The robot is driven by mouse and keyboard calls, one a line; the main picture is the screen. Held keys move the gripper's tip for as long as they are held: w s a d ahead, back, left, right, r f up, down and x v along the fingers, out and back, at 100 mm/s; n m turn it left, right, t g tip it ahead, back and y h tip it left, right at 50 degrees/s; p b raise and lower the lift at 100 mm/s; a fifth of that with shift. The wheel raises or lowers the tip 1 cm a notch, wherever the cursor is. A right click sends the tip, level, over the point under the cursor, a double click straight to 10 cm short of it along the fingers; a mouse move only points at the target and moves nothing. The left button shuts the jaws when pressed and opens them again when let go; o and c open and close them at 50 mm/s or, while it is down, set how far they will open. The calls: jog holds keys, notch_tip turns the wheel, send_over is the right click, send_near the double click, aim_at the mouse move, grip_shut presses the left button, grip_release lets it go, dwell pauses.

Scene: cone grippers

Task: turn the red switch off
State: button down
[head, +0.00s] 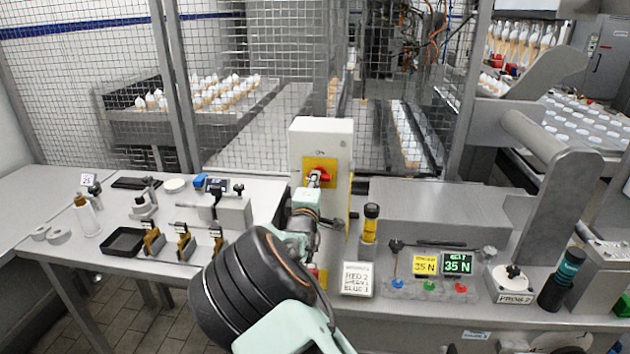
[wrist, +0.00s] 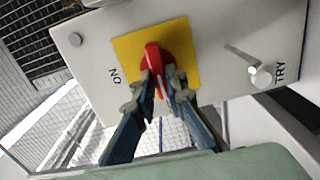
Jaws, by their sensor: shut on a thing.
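The red switch (wrist: 153,57) is a rotary handle on a yellow plate (wrist: 180,40) on the front of a pale box (head: 322,132). In the head view the red switch (head: 325,175) shows just beyond my gripper (head: 314,181). In the wrist view my gripper (wrist: 160,82) has its two fingers on either side of the red handle, shut on it. The handle points roughly along the gripper's line. The word ON is printed on the box left of the plate, and TRY stands beside a small metal lever (wrist: 260,75) at the right.
A panel with colored knobs (head: 430,287) lies further right. The left table holds a black tray (head: 124,242) and small fixtures. A mesh fence (head: 270,70) stands behind.

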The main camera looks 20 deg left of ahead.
dwell(0.4)
jog(key=c, duration=2)
grip_release()
jog(key=shift+o, duration=0.2)
jog(key=shift+s, duration=0.1)
jog(key=v, duration=1.1)
jog(key=shift+s, duration=0.4)
